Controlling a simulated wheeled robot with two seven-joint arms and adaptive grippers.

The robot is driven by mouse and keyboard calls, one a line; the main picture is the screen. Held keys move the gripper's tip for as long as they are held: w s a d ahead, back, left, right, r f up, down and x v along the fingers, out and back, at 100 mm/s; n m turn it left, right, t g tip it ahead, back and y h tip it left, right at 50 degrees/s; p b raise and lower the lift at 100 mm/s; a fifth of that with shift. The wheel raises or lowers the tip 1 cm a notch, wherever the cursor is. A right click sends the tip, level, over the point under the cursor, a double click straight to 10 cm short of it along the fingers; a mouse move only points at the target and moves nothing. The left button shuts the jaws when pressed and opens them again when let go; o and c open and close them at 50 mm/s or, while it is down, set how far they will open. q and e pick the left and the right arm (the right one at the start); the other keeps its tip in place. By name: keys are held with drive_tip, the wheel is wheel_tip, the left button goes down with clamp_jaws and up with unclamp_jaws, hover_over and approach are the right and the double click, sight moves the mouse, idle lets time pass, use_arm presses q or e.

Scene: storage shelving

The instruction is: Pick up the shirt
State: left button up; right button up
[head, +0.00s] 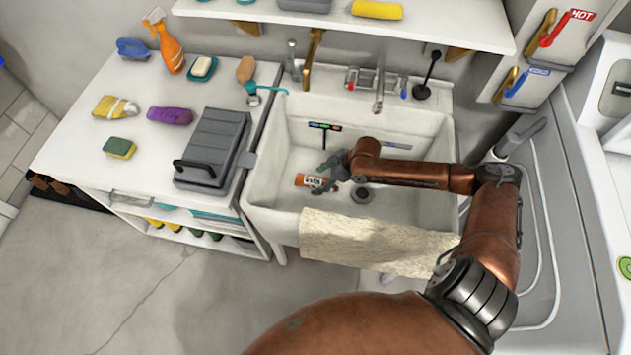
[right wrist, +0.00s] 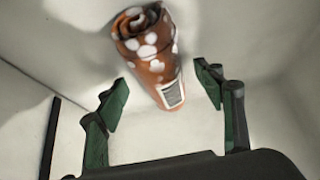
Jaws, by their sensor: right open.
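A rolled orange-brown cloth with white spots (right wrist: 152,57), which looks like the shirt, lies in the white sink. In the head view it shows as a small orange roll with a printed patch (head: 307,181) on the sink floor. My right gripper (head: 330,172) is inside the sink, just right of the roll and partly over its end. In the right wrist view the open green fingers (right wrist: 164,88) are spread to either side of the roll's near end, with gaps on both sides. Nothing is held. My left gripper is not in view.
The sink walls (head: 265,185) surround the gripper. A beige towel (head: 375,242) hangs over the front rim. A dark drain (head: 361,195) and a black-handled tool (head: 324,127) are in the basin. A grey case (head: 212,145) and cleaning items stand on the left counter.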

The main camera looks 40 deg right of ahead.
drive_tip(key=shift+c, duration=0.2)
drive_tip(key=shift+w, duration=0.1)
drive_tip(key=c, duration=1.3)
